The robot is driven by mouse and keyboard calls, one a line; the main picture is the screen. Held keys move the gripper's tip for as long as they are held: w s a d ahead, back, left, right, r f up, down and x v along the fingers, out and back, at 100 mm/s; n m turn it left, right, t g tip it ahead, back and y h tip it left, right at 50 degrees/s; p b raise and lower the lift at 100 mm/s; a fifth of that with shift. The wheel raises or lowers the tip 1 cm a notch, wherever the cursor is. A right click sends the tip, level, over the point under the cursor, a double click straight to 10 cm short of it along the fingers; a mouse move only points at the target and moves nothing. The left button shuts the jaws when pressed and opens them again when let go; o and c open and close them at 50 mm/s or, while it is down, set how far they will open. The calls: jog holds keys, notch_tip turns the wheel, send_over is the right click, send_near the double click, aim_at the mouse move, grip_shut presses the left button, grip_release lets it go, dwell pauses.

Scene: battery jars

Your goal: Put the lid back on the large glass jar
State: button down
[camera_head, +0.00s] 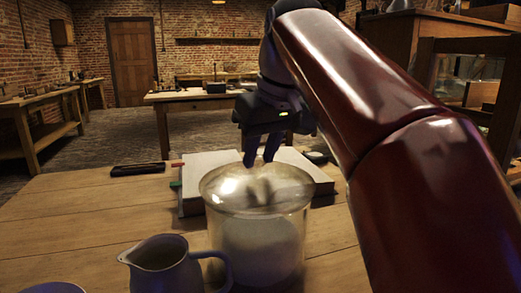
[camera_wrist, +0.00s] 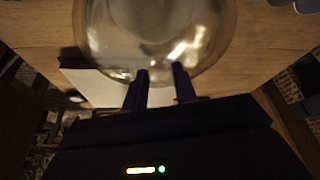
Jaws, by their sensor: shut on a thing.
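The large glass jar (camera_head: 262,249) stands upright on the near table, with something pale showing inside it. Its clear, shiny round lid (camera_head: 232,190) is over the mouth in the head view and looks about level. I cannot tell whether it rests on the rim or hangs just above it. My gripper (camera_head: 262,160) comes down at the lid's far side and is shut on the lid. In the wrist view the lid (camera_wrist: 165,35) fills the top middle, and the fingertips of my gripper (camera_wrist: 160,74) overlap its edge. The exact part held is unclear.
A blue-grey jug (camera_head: 160,264) stands close to the jar's left, its handle near the glass. An open book (camera_head: 200,178) lies behind the jar, with a dark flat case (camera_head: 138,169) to its left. A dish rim (camera_head: 52,288) shows at lower left.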

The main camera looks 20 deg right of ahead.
jog(key=c, duration=0.6)
grip_release()
jog(key=shift+o, duration=0.2)
